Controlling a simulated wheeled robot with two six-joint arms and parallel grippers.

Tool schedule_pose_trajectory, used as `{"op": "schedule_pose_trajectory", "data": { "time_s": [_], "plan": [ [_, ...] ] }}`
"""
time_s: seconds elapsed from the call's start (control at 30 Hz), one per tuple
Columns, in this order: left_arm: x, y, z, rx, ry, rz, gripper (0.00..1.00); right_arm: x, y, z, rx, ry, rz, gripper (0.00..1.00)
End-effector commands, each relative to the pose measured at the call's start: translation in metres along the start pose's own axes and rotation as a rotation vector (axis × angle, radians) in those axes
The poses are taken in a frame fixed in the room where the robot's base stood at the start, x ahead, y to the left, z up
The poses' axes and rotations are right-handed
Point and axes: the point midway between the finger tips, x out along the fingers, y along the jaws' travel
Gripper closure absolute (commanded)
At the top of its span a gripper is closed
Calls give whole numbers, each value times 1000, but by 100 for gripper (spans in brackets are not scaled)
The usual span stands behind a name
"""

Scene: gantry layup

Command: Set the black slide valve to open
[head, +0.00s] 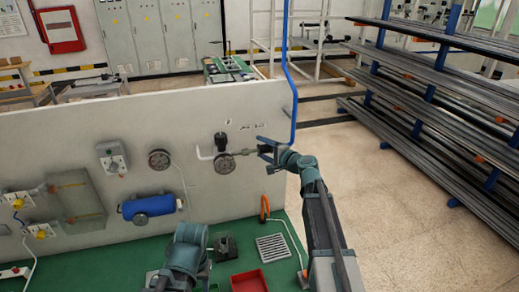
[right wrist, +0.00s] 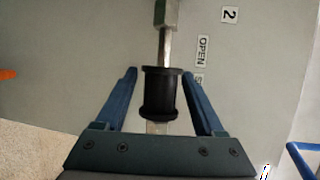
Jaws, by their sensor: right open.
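The black slide valve (right wrist: 162,93) shows in the right wrist view as a ribbed black sleeve with wider ends, on a thin metal pipe below a grey hex fitting (right wrist: 166,14). My right gripper (right wrist: 163,76) is open, with one blue finger on each side of the sleeve and a gap on both sides. In the head view my right gripper (head: 266,147) is at the end of the pipe on the wall panel and largely hides the valve there. A label reading OPEN (right wrist: 202,51) is beside the fitting; a second label is partly hidden by a finger. My left gripper's fingers are not visible.
A handwheel (head: 225,164) and a black knob (head: 221,142) sit left of my right gripper on the grey panel (head: 70,150). A blue vertical pipe (head: 292,105) stands close on its right. A red tray (head: 249,281) lies on the green floor below.

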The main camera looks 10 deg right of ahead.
Motion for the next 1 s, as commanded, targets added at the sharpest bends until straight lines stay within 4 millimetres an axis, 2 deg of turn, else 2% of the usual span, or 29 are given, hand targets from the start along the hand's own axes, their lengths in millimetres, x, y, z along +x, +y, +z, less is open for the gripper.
{"op": "schedule_pose_trajectory", "data": {
  "time_s": [0.03,0.2,0.53,0.57,0.93,1.0],
  "plan": [
    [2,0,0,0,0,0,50,8,0,-1,0,-1,0,30],
    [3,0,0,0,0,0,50,18,0,0,-1,-1,0,30],
    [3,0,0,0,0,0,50,19,0,0,0,0,0,30],
    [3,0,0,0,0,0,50,19,0,0,0,0,0,33],
    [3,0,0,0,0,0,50,19,0,0,-1,0,0,100],
    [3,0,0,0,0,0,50,19,0,0,-1,0,0,100]
  ]
}}
